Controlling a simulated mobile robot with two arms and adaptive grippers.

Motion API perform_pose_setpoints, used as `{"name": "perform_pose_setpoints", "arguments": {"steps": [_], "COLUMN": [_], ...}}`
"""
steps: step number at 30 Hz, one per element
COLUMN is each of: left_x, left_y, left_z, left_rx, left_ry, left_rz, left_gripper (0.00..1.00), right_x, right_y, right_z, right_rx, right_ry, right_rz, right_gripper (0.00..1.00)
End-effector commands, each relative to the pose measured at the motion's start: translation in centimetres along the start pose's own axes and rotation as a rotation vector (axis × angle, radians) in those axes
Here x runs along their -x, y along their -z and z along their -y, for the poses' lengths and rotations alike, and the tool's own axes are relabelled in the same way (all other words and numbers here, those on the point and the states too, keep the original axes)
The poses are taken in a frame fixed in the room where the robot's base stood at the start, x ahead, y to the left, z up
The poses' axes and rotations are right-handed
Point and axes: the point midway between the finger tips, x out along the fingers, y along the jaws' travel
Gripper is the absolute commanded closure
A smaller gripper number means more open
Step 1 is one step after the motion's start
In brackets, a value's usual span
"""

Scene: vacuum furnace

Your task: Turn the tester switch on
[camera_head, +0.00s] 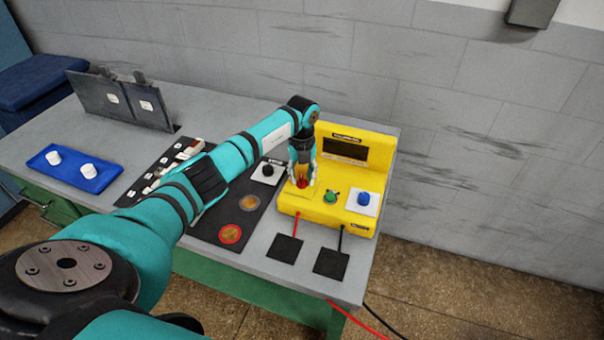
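The yellow tester (310,208) stands on the right end of the grey table, with a dark display on its raised back part. On its front ledge are a green knob (331,196) and a blue knob (364,198) on a white plate. My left gripper (302,180) points down at the tester's left side, over a small red part that shows between or just behind its fingertips. I cannot tell whether the fingers touch the red part or how far apart they are. The view does not make clear which control is the switch. My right gripper is out of view.
A blue block with white knobs (74,170) and an upright dark plate (118,100) are farther left. A wall is behind.

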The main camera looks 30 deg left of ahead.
Motion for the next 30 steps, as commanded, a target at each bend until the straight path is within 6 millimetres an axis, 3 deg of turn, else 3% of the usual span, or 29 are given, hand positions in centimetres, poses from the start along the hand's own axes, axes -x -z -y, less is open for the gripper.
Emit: {"name": "perform_pose_setpoints", "arguments": {"steps": [10, 18, 30], "left_x": [-0.41, -0.37, -0.43], "left_y": [0.01, 0.01, -0.02], "left_z": [0.0, 0.0, 0.01], "left_rx": [0.0, 0.0, -0.028], "left_ry": [0.001, 0.0, 0.001], "left_rz": [0.0, 0.0, 0.001], "left_gripper": [0.68, 1.0, 1.0], "right_x": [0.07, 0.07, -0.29], "right_y": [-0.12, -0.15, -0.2], "right_z": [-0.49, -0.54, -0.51], "right_rx": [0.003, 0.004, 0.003], "right_ry": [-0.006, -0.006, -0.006], "right_rz": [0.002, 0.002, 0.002], "right_gripper": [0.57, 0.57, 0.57]}}
